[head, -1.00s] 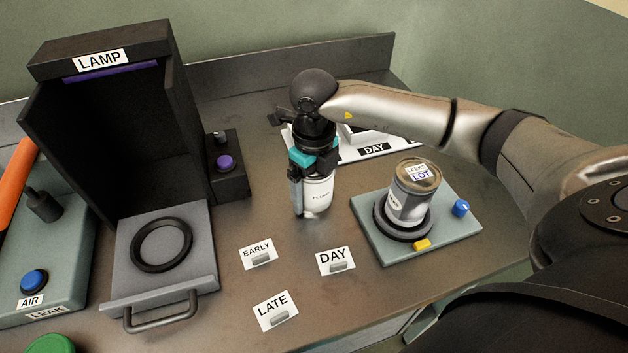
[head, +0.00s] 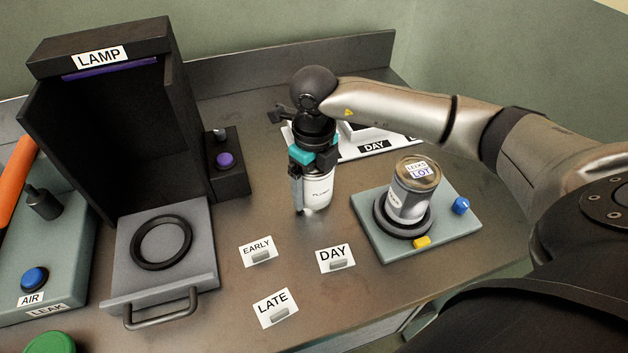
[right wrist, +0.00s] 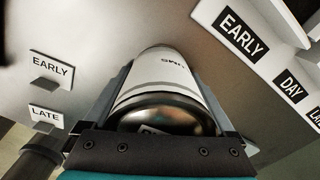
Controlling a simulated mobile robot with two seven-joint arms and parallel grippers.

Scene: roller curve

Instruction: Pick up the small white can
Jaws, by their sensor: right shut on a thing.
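The small white can (head: 318,190) stands upright at the middle of the bench, with dark print on its side. My right gripper (head: 298,190) comes down over it from above and is shut on it. In the right wrist view the can (right wrist: 168,75) lies between the two fingers (right wrist: 168,95), with its shiny dark end nearest the camera. I cannot tell whether its base touches the bench. My left gripper does not show.
A larger can (head: 408,195) sits in a black ring on a grey-green plate (head: 458,222) at right. The black LAMP box (head: 100,130) with its ringed tray (head: 205,262) stands left. EARLY (head: 258,251), DAY (head: 336,259) and LATE (head: 275,308) signs stand in front. A rack (head: 372,148) is behind.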

